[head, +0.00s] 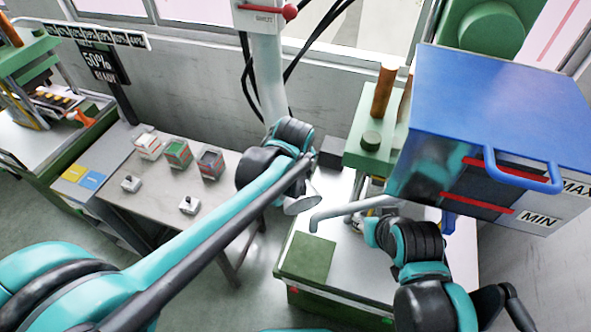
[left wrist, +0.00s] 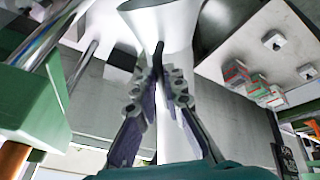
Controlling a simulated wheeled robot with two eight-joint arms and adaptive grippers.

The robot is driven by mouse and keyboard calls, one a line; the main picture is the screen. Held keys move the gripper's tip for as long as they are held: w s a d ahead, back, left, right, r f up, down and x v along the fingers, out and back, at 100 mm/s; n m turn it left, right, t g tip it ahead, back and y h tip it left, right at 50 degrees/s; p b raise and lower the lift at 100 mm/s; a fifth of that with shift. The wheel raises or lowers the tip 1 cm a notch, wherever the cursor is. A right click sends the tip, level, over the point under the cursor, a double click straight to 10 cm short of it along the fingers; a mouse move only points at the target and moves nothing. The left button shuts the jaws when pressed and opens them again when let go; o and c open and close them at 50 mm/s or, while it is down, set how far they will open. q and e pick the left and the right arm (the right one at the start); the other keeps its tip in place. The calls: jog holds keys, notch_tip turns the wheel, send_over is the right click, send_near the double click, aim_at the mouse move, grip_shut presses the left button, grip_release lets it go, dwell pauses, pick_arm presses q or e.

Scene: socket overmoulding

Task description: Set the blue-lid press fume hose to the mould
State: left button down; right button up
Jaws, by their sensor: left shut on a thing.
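The white fume hose (head: 262,70) comes down from above at the back, and its flared hood (head: 302,205) shows just below my left wrist. In the left wrist view the hood (left wrist: 160,18) flares away from the camera.
A grey bent pipe (head: 345,211) sticks out left from the press, close to the hood. A green pad (head: 305,258) lies on the press table. A side table (head: 150,190) at left holds several small boxes and grey parts. Another press (head: 25,60) stands far left.

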pick_arm(q)
jog(key=shift+w+d+r, duration=0.1)
jog(key=c, duration=1.8)
grip_release()
jog(key=shift+o, duration=1)
jog(key=shift+w+d, duration=0.1)
jog(key=shift+s+r, duration=0.2)
jog(key=v, duration=1.1)
jog(key=shift+r, duration=0.15)
